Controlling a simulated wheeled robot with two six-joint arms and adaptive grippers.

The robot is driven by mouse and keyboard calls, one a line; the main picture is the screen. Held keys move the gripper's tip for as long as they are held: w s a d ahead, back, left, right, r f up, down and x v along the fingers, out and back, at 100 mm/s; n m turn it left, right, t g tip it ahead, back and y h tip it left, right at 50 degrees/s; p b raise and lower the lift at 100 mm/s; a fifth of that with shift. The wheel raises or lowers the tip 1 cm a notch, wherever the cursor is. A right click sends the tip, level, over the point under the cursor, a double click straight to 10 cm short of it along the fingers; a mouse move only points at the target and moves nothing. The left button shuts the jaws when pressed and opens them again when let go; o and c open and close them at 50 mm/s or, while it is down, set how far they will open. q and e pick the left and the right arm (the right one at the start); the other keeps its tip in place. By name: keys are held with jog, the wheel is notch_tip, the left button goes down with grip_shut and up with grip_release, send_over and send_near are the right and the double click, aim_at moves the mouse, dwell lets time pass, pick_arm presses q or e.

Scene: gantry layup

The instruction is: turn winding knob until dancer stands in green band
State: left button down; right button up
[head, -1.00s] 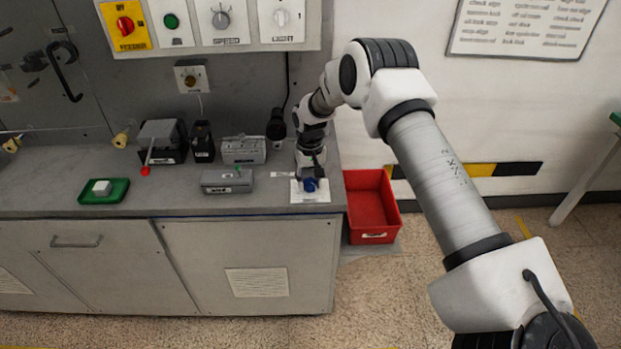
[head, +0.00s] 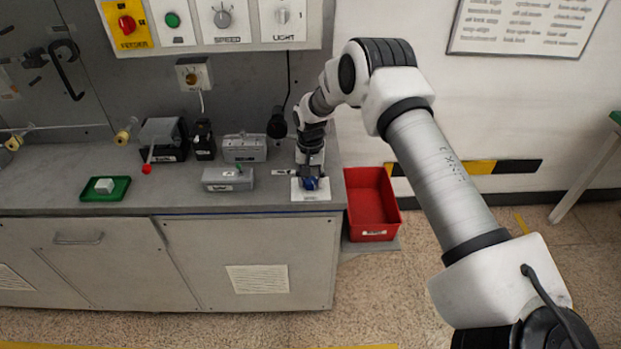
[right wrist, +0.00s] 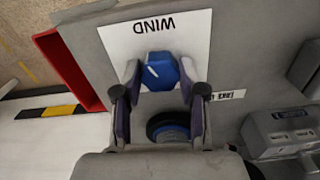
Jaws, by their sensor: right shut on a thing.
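The blue winding knob (right wrist: 160,72) with a white mark on its top stands on a white plate (right wrist: 120,40) lettered WIND. In the head view the knob (head: 311,184) is at the right end of the bench. My right gripper (right wrist: 158,76) is shut on the knob, one finger on each side; it also shows in the head view (head: 309,175), pointing down. A lever with a red ball (head: 146,169) leans out of a dark machine on the bench. Grey boxes (head: 228,180) carry small green marks, too small to read. I cannot tell which part is the dancer. My left gripper is out of view.
A red bin (head: 371,205) stands right of the bench. A green tray (head: 106,189) with a white block lies at the left. A control panel (head: 215,22) with knobs hangs above. The front middle of the bench top is clear.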

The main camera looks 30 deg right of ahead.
aim_at(310, 180)
jog(key=o, duration=1.1)
jog(key=shift+f, duration=0.25)
jog(key=shift+o, duration=0.2)
jog(key=shift+w+d, duration=0.1)
jog(key=shift+w, duration=0.05)
notch_tip(310, 180, up, 12)
